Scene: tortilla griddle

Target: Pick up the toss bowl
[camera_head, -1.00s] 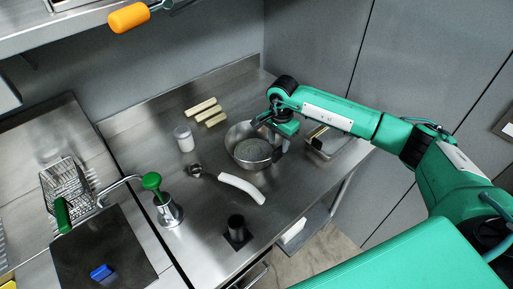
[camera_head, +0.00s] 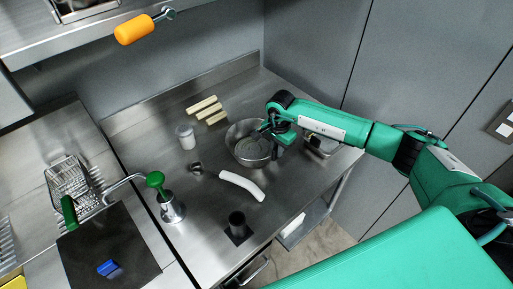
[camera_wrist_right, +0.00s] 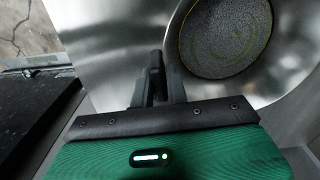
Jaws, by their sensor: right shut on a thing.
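The toss bowl (camera_head: 249,151) is a round, shiny metal bowl on the steel counter. Its grey inner bottom fills the upper right of the right wrist view (camera_wrist_right: 226,38). My right gripper (camera_head: 276,143) is at the bowl's right side, shut on its wall. Its dark fingers (camera_wrist_right: 162,78) also show at the bowl's edge in the right wrist view. I cannot tell whether the bowl is clear of the counter. My left gripper is not in view.
A metal container (camera_head: 322,145) stands right of the bowl, partly behind my arm. A white-handled utensil (camera_head: 243,185) lies in front. A clear shaker (camera_head: 186,137) and pale sticks (camera_head: 207,109) are to the left. A green-topped pump (camera_head: 171,208) stands farther left.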

